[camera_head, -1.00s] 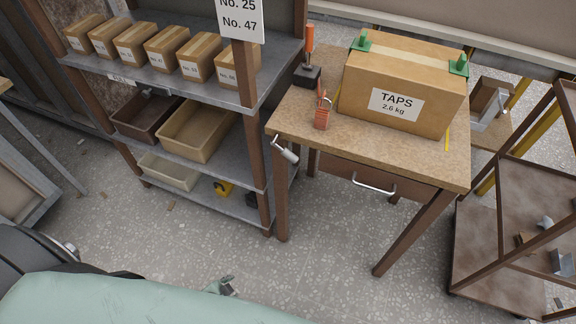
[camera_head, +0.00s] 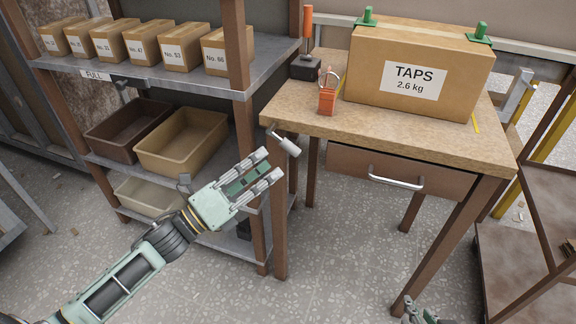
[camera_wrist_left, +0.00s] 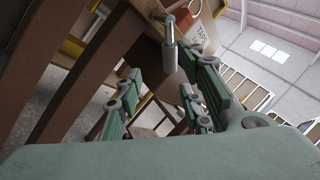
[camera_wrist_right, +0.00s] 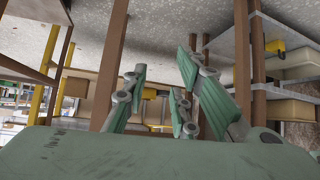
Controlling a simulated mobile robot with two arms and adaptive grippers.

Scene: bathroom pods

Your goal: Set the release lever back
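A grey metal lever with a cylindrical grip (camera_head: 285,142) sticks out from the table's front left corner, tilted down to the right. The grip also shows in the left wrist view (camera_wrist_left: 170,48), beyond and between the fingers. My left gripper (camera_head: 264,168) is open and empty, just below and left of the grip, apart from it. A second upright lever-like piece with an orange handle (camera_head: 308,28) stands on a dark base at the table's back left. I cannot tell which is called the release lever. My right gripper (camera_wrist_right: 165,92) is open and empty, low at the head view's bottom edge.
The wooden table (camera_head: 430,140) bears a TAPS carton (camera_head: 375,85) with green clamps and an orange padlock-like item (camera_head: 327,100). A drawer (camera_head: 350,170) sits below. A shelf (camera_head: 190,85) with small cartons and bins stands left. A brown frame (camera_head: 530,250) stands right.

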